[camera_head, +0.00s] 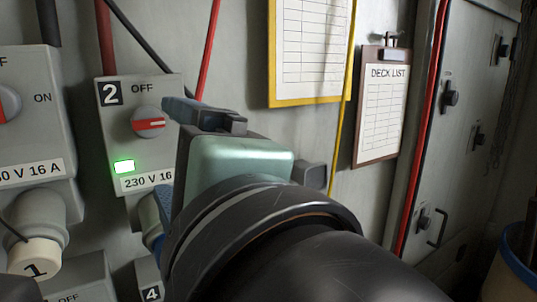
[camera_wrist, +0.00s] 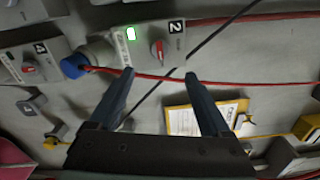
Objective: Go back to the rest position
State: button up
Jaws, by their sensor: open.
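My gripper (camera_wrist: 159,75) is open, with nothing between its two blue-grey fingers in the wrist view. In the head view my gripper and forearm reach toward the wall and cover part of socket box 2 (camera_head: 111,122). That box has a lit green lamp (camera_head: 124,167) and a grey knob with a red bar (camera_head: 149,123), the bar lying roughly level. The lamp (camera_wrist: 131,34) and the knob (camera_wrist: 157,52) also show in the wrist view, beyond the fingertips. A blue-collared plug (camera_wrist: 73,66) sits at the box's socket, left of the fingers.
Box 1's white plug (camera_head: 35,255) hangs at the left. Box 4 (camera_head: 150,280) is mostly hidden below. A yellow clipboard (camera_head: 311,45) and a deck list clipboard (camera_head: 383,105) hang to the right. A red cable (camera_wrist: 255,84) crosses the wall near the fingers. A metal cabinet (camera_head: 470,120) stands far right.

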jog(key=d+r+n+t+h+b, duration=0.2)
jog(key=d+r+n+t+h, duration=0.4)
jog(key=d+n+t+h, duration=0.2)
jog(key=s+n+t+h, duration=0.1)
jog(key=n+t+h, duration=0.1)
jog(key=n+t, duration=0.2)
jog(key=shift+d+r+n+b, duration=0.35)
jog(key=shift+d+n, duration=0.05)
jog(key=shift+n, duration=0.4)
